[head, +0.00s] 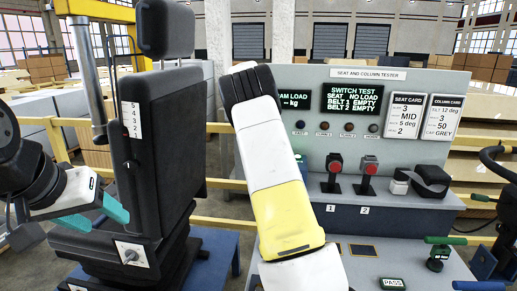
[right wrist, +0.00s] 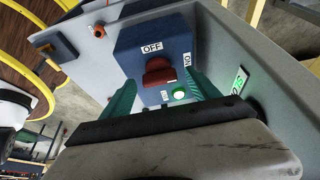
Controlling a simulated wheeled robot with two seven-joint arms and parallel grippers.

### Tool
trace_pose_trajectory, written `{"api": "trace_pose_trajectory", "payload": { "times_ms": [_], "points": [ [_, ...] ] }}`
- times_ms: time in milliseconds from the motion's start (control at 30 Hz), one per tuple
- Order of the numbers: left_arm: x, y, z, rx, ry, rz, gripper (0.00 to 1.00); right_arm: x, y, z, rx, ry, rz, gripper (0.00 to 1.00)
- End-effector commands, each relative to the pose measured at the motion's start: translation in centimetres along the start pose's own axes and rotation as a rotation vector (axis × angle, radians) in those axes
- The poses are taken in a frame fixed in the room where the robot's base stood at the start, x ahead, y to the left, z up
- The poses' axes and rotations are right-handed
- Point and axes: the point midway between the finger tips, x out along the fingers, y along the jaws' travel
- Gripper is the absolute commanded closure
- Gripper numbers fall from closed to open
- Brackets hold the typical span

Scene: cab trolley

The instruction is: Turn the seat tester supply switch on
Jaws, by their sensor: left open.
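The supply switch is a red knob (right wrist: 158,72) on a blue box (right wrist: 135,45), seen in the right wrist view. An OFF label sits above the knob and an ON label to its right. A green lamp (right wrist: 180,95) below the knob is lit. Which label the knob points to is hard to tell. My right gripper (right wrist: 162,92) has its teal fingers apart, one on each side of the knob, with gaps visible. In the head view my right arm hides that gripper and the switch. My left gripper (head: 93,214) is open and empty beside the black seat.
The seat (head: 165,140) stands at the left. The tester panel (head: 400,80) has lit displays (head: 352,101) and red buttons (head: 335,165). A black belt part (head: 428,182) lies on its ledge. A grey panel wall (right wrist: 270,65) flanks the switch box on the right.

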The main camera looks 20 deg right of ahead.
Motion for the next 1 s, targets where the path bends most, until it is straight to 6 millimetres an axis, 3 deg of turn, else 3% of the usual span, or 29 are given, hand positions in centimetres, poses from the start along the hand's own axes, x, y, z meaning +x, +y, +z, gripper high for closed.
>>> {"api": "trace_pose_trajectory", "payload": {
  "times_ms": [333,700,1000],
  "points": [
    [0.0,0.0,0.0,0.0,0.0,0.0,0.45,-0.7,-0.1,0.0,0.0,0.001,-0.002,0.3],
    [0.0,0.0,0.0,0.0,0.0,0.0,0.45,-6.3,-0.2,0.0,0.0,0.001,-0.002,0.3],
    [0.0,0.0,0.0,0.0,0.0,0.0,0.45,-7.8,0.0,0.0,-0.001,0.001,0.0,0.3]
  ]
}}
